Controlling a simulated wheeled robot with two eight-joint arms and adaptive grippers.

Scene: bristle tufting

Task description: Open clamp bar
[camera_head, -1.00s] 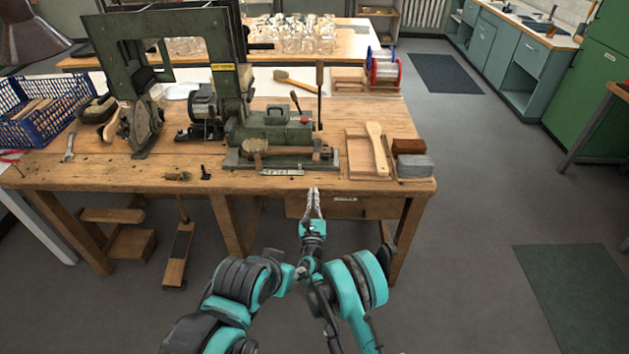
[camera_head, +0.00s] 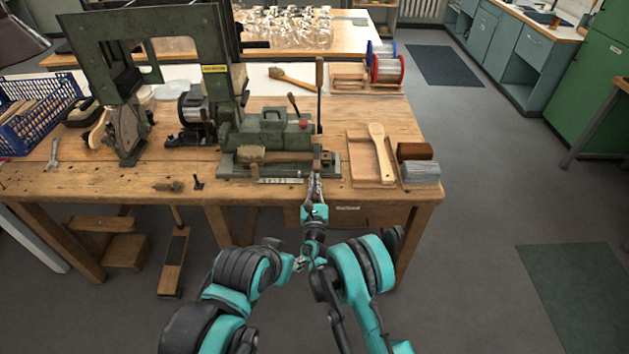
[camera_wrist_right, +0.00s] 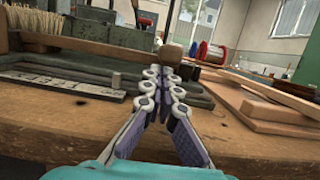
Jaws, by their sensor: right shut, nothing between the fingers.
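The green tufting machine (camera_head: 272,132) stands on the wooden bench. A brush with pale bristles (camera_head: 251,154) and a brown wooden handle (camera_head: 287,159) lies along its front; the bristles also show in the wrist view (camera_wrist_right: 60,27). I cannot single out the clamp bar with certainty. A tall lever with a wooden grip (camera_head: 319,72) stands upright at the machine's right end. My right gripper (camera_head: 315,176) is shut and empty, at the bench's front edge just before the brush handle's end. In the wrist view its fingertips (camera_wrist_right: 170,74) are together.
A wooden tray (camera_head: 360,158) with a wooden paddle (camera_head: 380,150) lies right of the machine, beside brown and grey blocks (camera_head: 420,172). Wire spools (camera_head: 387,68) stand behind. A blue crate (camera_head: 38,112) and a wrench (camera_head: 52,154) are at the left. The bench front is mostly clear.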

